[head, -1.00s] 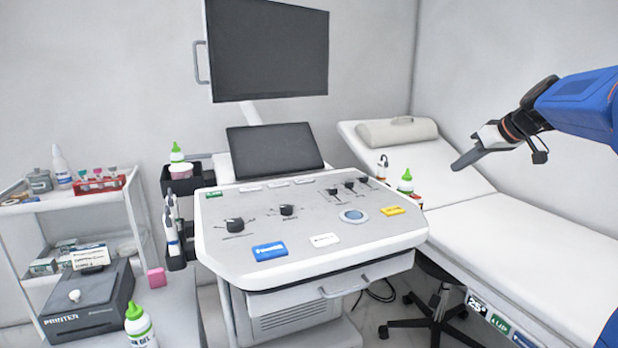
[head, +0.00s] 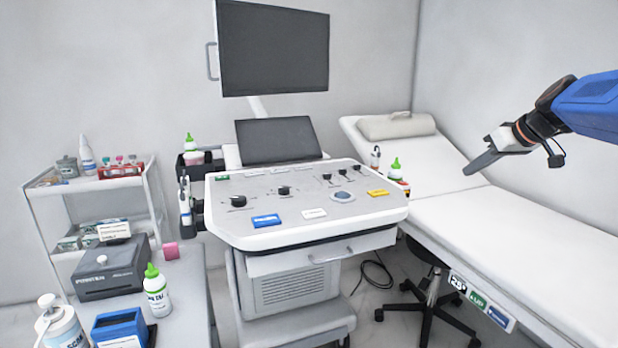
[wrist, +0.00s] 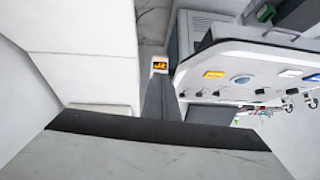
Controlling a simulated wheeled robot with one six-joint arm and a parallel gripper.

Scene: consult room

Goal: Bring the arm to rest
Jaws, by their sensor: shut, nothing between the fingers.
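My blue arm (head: 592,102) reaches in from the right edge of the head view. My gripper (head: 470,170) is at its end, with the grey fingers together and pointing down and left. It is shut and empty, in the air in front of the white exam couch (head: 450,205). In the wrist view the closed fingers (wrist: 160,95) show as one dark grey shape, touching nothing that I can make out.
The ultrasound cart (head: 305,215) with its screen (head: 272,50) stands in the middle. A shelf trolley (head: 95,188) is at the left. In front of it a counter holds a printer (head: 112,265) and a green-capped bottle (head: 157,292). A wheeled stool (head: 425,310) is under the couch.

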